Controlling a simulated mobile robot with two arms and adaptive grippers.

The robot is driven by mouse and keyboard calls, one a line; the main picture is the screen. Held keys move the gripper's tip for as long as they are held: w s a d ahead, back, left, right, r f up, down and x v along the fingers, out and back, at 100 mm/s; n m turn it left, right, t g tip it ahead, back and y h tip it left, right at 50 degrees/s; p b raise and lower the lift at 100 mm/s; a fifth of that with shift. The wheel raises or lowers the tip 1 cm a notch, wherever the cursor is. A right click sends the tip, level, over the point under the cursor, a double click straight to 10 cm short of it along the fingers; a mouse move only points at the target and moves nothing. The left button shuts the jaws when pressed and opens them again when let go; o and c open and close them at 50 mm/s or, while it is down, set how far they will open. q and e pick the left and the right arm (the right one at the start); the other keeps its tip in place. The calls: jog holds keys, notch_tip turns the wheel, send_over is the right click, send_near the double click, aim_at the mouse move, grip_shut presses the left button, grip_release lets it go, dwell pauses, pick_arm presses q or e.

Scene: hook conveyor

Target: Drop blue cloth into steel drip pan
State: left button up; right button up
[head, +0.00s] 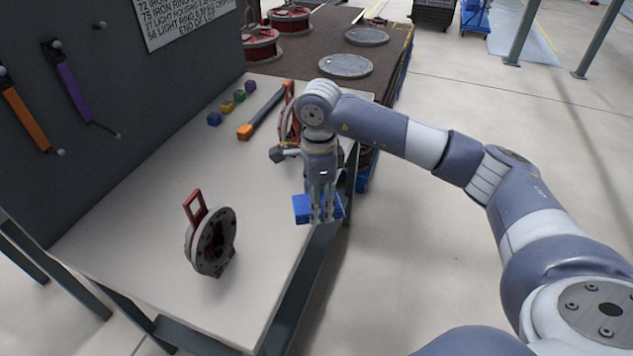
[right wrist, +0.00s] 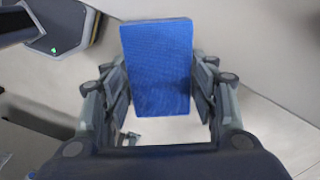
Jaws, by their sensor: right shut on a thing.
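The blue cloth (head: 302,209) looks like a flat, folded rectangular pad. My right gripper (head: 322,214) is shut on it, pointing down at the right edge of the grey-white table (head: 150,225). In the right wrist view the cloth (right wrist: 158,65) lies between the two fingers, its broad face toward the camera. I cannot make out a steel drip pan for certain in either view. My left gripper is not in view.
A round flange with a red handle (head: 211,240) stands on the near table. Small coloured blocks (head: 227,106) and an orange-ended tool (head: 262,115) lie farther back. Round metal discs (head: 345,66) lie on the brown surface (head: 310,48) beyond. Floor is open right of the table.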

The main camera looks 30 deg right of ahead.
jog(key=s+a+f+n, duration=0.3)
jog(key=s+f+n, duration=0.3)
jog(key=s+n, duration=0.3)
jog(key=s+a+f+n, duration=0.3)
jog(key=s+f+n, duration=0.3)
jog(key=s+n, duration=0.3)
jog(key=n, duration=0.3)
jog(key=shift+a, duration=0.35)
